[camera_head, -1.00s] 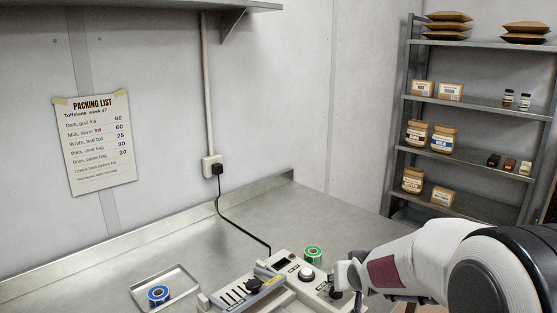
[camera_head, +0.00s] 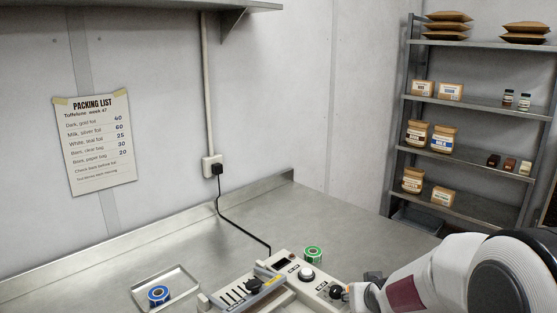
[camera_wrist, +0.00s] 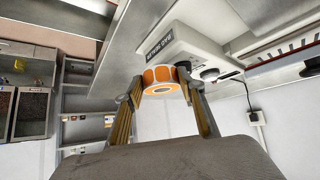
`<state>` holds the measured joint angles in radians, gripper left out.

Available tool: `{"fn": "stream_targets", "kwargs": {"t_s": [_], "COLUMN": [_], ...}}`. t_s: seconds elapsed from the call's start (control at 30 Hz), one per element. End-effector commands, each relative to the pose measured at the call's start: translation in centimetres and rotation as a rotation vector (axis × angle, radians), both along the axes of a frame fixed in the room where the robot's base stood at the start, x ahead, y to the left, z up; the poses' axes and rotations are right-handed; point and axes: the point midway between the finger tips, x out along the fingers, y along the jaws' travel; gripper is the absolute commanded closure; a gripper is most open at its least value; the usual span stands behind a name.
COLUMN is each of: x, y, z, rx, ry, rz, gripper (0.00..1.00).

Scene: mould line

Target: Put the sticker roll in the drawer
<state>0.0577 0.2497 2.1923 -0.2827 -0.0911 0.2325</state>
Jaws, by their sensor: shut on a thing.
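My gripper (camera_wrist: 160,90) is shut on a roll with orange and white patches (camera_wrist: 162,75) in the wrist view, one finger on each side of it. It looks like the sticker roll. A white machine body with a dark label shows close behind it. In the head view my gripper and the held roll are mostly out of sight past my arm's end at the lower right. I cannot pick out the drawer in either view.
A sealing machine (camera_head: 308,276) with a black knob stands on the steel bench (camera_head: 345,232). A green roll (camera_head: 313,254) stands behind it. A tray (camera_head: 184,274) at left holds a blue roll (camera_head: 158,294). A stocked shelf rack (camera_head: 470,98) stands at back right.

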Motion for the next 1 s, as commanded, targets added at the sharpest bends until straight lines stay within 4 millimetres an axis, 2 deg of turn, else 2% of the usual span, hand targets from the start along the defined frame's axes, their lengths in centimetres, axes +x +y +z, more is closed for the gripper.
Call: {"fn": "stream_targets", "kwargs": {"t_s": [0.23, 0.53, 0.73, 1.0], "x": [-4.0, -8.5, -9.7, -9.9], "y": [-2.8, -4.2, -4.4, -4.4], "z": [-3.1, -5.7, -6.2, -6.3], "rx": [-0.005, 0.007, 0.014, 0.016], "ry": [0.004, 0.003, 0.000, 0.000], "rz": [-0.004, 0.003, 0.006, 0.007], "gripper": [0.81, 0.81, 0.81, 0.81]}}
